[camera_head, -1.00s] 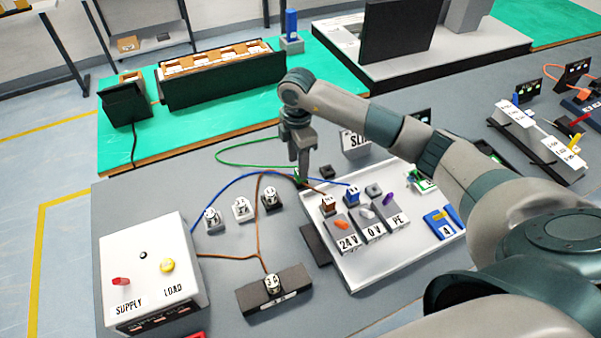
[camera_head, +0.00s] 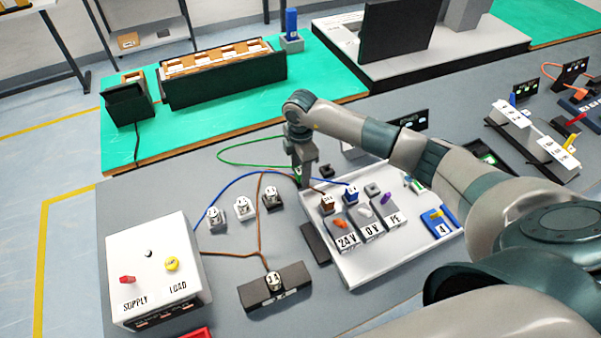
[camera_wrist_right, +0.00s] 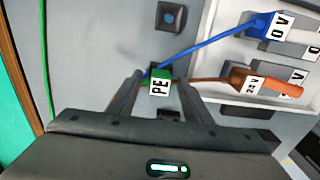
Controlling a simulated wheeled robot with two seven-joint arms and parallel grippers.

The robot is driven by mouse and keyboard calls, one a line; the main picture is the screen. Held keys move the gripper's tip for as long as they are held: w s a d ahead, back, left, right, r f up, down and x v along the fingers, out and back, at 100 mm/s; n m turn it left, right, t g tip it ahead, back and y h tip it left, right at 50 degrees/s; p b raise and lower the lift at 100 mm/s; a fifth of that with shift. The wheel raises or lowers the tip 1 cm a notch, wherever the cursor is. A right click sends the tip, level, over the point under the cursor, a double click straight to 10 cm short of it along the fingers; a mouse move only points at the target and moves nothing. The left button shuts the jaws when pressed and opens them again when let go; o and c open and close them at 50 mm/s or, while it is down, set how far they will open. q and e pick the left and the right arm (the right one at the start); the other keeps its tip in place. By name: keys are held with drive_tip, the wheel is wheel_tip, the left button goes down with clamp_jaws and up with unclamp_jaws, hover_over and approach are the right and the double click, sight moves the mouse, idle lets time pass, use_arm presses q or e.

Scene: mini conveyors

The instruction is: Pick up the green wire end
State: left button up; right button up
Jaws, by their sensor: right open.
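The green wire end is a small green block labelled PE, seen in the right wrist view (camera_wrist_right: 160,80). My right gripper (camera_wrist_right: 154,85) is open, with its two fingers on either side of the green block. Whether the fingers touch it cannot be told. In the head view my right gripper (camera_head: 301,178) points down beside the white tray's left corner, and it mostly hides the green block there. The green wire (camera_head: 240,164) loops left from that spot over the grey table. My left gripper is not in view.
The white tray (camera_head: 375,265) holds terminals labelled 24V, 0V and PE. Blue (camera_head: 262,172) and brown (camera_head: 259,225) wires run close to the right gripper. A white supply box (camera_head: 150,255) and a dark block (camera_head: 255,292) stand nearer the front.

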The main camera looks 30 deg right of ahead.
idle(0.3)
drive_tip(key=c, duration=1.1)
drive_tip(key=shift+c, duration=0.2)
drive_tip(key=shift+r, duration=0.1)
drive_tip(key=shift+r+b, duration=0.5)
drive_tip(key=shift+r, duration=0.1)
wheel_tip(320, 180, up, 2)
drive_tip(key=shift+w+r+b, duration=0.1)
drive_tip(key=shift+r+b, duration=0.1)
drive_tip(key=shift+b, duration=0.5)
drive_tip(key=s+d+r+b, duration=0.4)
drive_tip(key=d+r, duration=0.3)
drive_tip(key=d, duration=0.3)
drive_tip(key=shift+s+d+r, duration=0.15)
drive_tip(key=shift+s+d, duration=0.05)
drive_tip(key=shift+s, duration=0.55)
